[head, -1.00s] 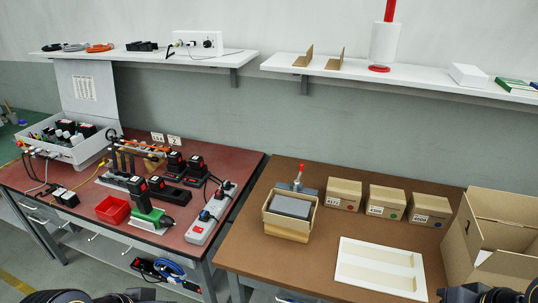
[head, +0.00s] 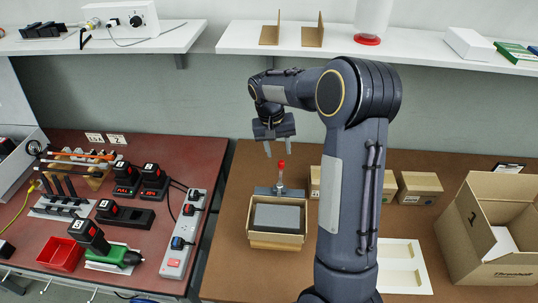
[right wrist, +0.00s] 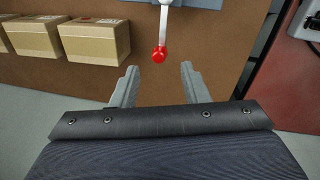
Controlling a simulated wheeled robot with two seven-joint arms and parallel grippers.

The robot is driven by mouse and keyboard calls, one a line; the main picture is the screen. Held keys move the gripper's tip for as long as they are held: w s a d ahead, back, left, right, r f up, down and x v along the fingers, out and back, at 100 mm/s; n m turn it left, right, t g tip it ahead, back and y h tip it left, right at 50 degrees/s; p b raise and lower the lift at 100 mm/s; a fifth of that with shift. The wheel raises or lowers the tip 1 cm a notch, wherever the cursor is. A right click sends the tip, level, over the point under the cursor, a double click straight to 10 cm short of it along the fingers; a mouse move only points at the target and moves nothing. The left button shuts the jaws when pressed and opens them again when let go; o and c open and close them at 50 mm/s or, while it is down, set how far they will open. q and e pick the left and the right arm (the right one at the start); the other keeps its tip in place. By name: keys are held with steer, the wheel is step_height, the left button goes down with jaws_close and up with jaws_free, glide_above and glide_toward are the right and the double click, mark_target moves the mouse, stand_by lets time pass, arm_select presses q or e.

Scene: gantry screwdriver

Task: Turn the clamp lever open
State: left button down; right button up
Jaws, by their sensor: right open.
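The clamp lever (head: 281,173) stands upright with a red knob, on a grey clamp base (head: 264,191) behind an open cardboard box on the brown table. The lever also shows in the right wrist view (right wrist: 161,42), its red knob pointing toward my fingers. My right gripper (head: 279,150) is open and empty, just above the red knob in the head view. In the right wrist view its fingertips (right wrist: 159,70) stand apart, with the knob slightly beyond and between them, not touching. My left gripper is out of view.
The cardboard box (head: 277,238) with a grey block (head: 277,217) sits in front of the clamp. Small cartons (head: 419,187) stand to the right, partly behind my right arm. A white tray (head: 423,285) and a large open carton (head: 465,243) are further right. A power strip (head: 183,236) lies left.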

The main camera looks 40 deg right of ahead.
mark_target(281, 161)
steer(key=shift+s+d+f, duration=0.1)
steer(key=shift+d+f, duration=0.1)
steer(key=shift+f, duration=1.2)
steer(key=shift+s+d+f, duration=0.1)
steer(key=shift+d+f, duration=0.1)
steer(key=shift+f, duration=1.15)
jaws_close()
